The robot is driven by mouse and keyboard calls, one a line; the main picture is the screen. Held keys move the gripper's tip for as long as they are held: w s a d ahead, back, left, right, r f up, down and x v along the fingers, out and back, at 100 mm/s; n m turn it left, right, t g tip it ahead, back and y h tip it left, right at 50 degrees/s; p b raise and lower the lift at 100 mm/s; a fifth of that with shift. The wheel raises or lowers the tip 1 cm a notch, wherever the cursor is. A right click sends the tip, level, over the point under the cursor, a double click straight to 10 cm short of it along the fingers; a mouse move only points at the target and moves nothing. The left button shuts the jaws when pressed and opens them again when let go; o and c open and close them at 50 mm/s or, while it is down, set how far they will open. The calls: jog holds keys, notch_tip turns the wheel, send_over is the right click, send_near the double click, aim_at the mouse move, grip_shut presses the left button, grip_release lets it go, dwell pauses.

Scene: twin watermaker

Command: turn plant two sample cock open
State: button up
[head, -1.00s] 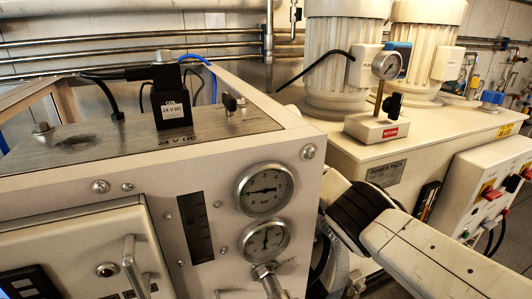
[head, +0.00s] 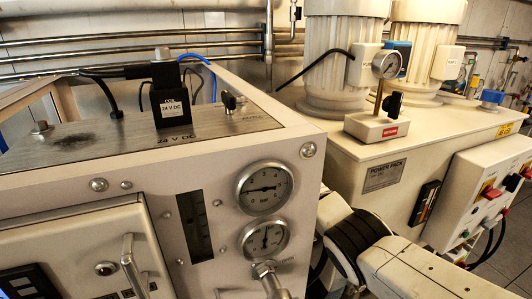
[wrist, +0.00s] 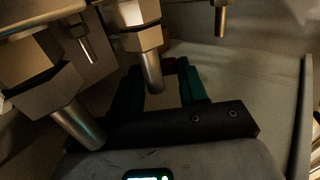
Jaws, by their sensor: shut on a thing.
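My gripper (wrist: 164,72) shows in the wrist view, with two green fingers reaching up from a dark bar. A small dark red piece (wrist: 170,64) lies between the fingertips, and the fingers appear shut on it; it is probably the cock's handle. Just in front of it hangs a metal fitting with a hex nut (wrist: 141,40) and a short spout (wrist: 152,72). Which fitting belongs to plant two I cannot tell, as no label is readable. The gripper is out of sight in the head view, where only my arm shows at the lower right.
In the wrist view a large hex fitting (wrist: 48,82) stands close at the left, and another spout (wrist: 221,20) hangs at the upper right. In the head view are the gauge panel (head: 210,220), its pressure gauge (head: 264,189) and the power pack (head: 390,165).

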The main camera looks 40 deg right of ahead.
jog(key=shift+a+f, duration=0.1)
jog(key=o, duration=1.1)
jog(key=shift+c, duration=0.2)
jog(key=shift+s, duration=0.1)
jog(key=b+v, duration=0.1)
jog(key=v, duration=0.9)
jog(key=shift+s+r+b, duration=0.2)
jog(key=shift+r+b, duration=0.1)
jog(key=shift+b, duration=0.05)
